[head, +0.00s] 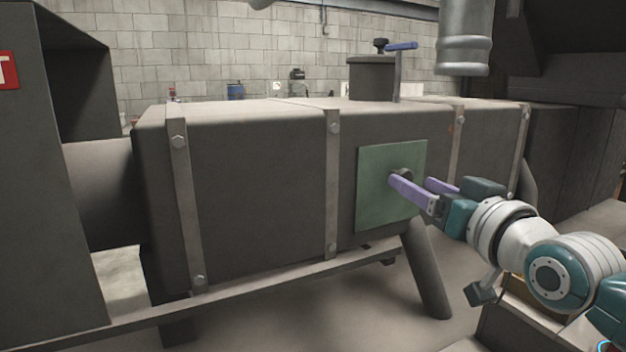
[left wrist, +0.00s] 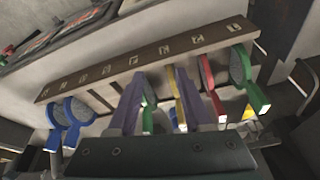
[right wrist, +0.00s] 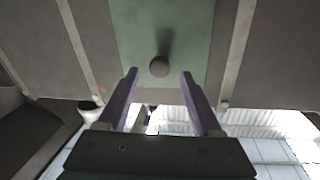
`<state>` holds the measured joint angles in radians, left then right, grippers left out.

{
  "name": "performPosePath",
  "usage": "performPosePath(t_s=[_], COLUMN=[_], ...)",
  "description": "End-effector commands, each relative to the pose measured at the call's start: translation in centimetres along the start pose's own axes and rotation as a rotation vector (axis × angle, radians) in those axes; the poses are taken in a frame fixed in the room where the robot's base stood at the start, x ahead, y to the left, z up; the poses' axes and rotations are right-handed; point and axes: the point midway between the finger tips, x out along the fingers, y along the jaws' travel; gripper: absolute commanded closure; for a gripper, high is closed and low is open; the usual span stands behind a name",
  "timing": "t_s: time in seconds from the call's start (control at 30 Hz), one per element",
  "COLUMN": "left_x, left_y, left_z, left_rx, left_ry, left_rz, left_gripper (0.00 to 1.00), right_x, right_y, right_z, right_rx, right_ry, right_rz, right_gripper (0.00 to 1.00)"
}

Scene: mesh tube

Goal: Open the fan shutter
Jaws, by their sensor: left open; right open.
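A green square plate (head: 378,205) with a round dark knob (head: 405,173) is on the side of the big grey metal duct; I take it to be the fan shutter. The plate (right wrist: 125,30) and knob (right wrist: 159,67) also show in the right wrist view. My right gripper (head: 411,183) is open at the plate, its purple fingers on either side of the knob's line in the right wrist view. Contact cannot be told. My left gripper (left wrist: 162,72) is open and empty, seen only in the left wrist view.
The grey duct (head: 255,150) has bolted straps and a low rail (head: 250,292) below. A capped stack with a blue lever (head: 401,46) stands on top. In the left wrist view, a labelled rack (left wrist: 145,60) holds several coloured-handled tools near my left gripper.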

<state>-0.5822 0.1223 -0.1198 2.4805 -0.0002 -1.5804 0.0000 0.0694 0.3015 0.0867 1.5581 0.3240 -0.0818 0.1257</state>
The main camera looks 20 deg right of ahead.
Motion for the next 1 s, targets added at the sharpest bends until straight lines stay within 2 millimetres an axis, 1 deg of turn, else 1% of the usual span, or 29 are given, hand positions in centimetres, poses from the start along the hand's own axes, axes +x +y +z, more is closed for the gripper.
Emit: performPosePath(t_s=[0.03,0.1,0.2,0.33,0.57,1.0], left_x=[0.2,0.4,0.5,0.5,0.5,0.5], left_y=[0.0,0.0,0.0,0.0,0.0,0.1], left_z=[0.1,0.1,0.1,0.1,0.1,0.1], left_rx=[0.000,0.000,0.000,0.000,0.000,-0.003], left_ry=[0.000,0.000,0.001,0.001,0.002,0.002], left_rz=[0.000,0.000,0.000,0.000,0.000,0.002], left_gripper=[0.50,0.50,0.50,0.50,0.50,0.50], right_x=[0.8,1.6,2.4,2.9,2.9,2.9], right_y=[0.0,0.0,0.0,0.0,0.0,0.0], right_z=[0.0,0.0,0.1,0.0,0.0,0.0], right_rx=[-0.001,-0.001,-0.001,-0.002,-0.002,-0.001], right_ry=[0.002,0.001,-0.001,-0.001,-0.001,-0.001], right_rz=[0.000,-0.001,0.000,-0.001,0.000,0.000], right_gripper=[0.34,0.34,0.34,0.34,0.34,0.83])
